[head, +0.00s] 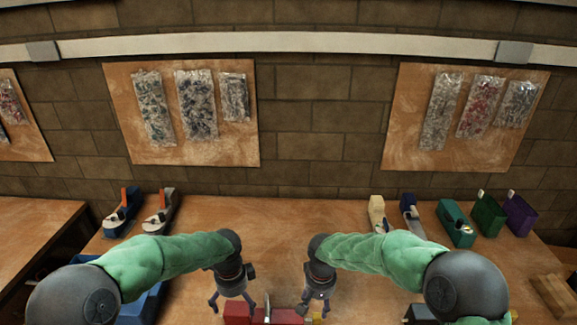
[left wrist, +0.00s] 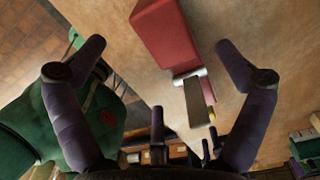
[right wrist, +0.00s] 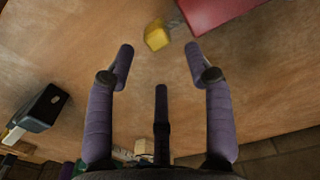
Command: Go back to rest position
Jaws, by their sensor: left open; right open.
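My left gripper (head: 232,303) is open and empty, left of a red block-shaped object (head: 278,314) at the front middle of the table. In the left wrist view the red object (left wrist: 166,36) lies beyond the open fingers (left wrist: 163,62), with a flat grey-brown piece (left wrist: 197,102) at its end. My right gripper (head: 313,303) is open and empty, just right of the red object. In the right wrist view a yellow piece (right wrist: 157,36) joins the red object (right wrist: 222,10) beyond the open fingers (right wrist: 160,55). The lower part of the red object is cut off in the head view.
The wooden table (head: 280,235) is bare at its middle back. Two boat-like items (head: 122,212) stand back left; several coloured blocks (head: 456,224) and tools stand back right. A blue bin (head: 143,305) is partly hidden by my left arm. Wooden pieces (head: 553,295) lie right.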

